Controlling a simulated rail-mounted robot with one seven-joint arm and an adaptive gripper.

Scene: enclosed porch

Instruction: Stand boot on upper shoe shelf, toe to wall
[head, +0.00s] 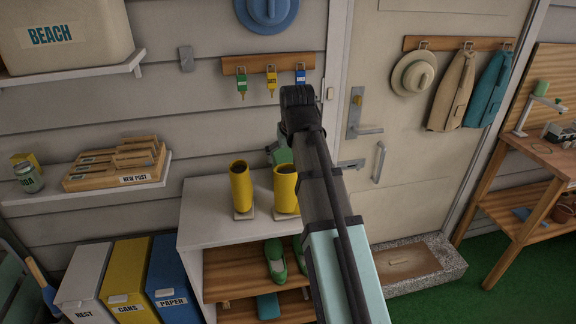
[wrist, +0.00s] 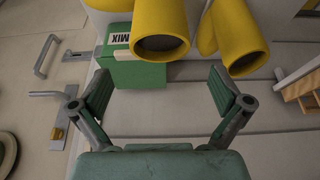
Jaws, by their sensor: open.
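Two yellow boots, a left one (head: 241,188) and a right one (head: 286,192), stand upright on a white shoe cabinet's top (head: 207,222), on small pale pads. Their dark openings also show in the wrist view, at the top centre (wrist: 160,25) and top right (wrist: 238,35). My gripper (wrist: 160,85) is open and empty, its two fingers spread apart, with the boots beyond it. In the head view my arm crosses in front of the cabinet. The cabinet's upper wooden shelf (head: 228,280) holds green shoes (head: 274,262); its left part is bare. My arm hides its right part.
A green box marked MIX (wrist: 138,72) sits beside the boots. A blue item (head: 267,306) lies on the lower shelf (head: 238,313). Grey, yellow and blue bins (head: 168,285) stand left of the cabinet. Keys hang on a rack (head: 258,64) above. A door (head: 395,135) is right.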

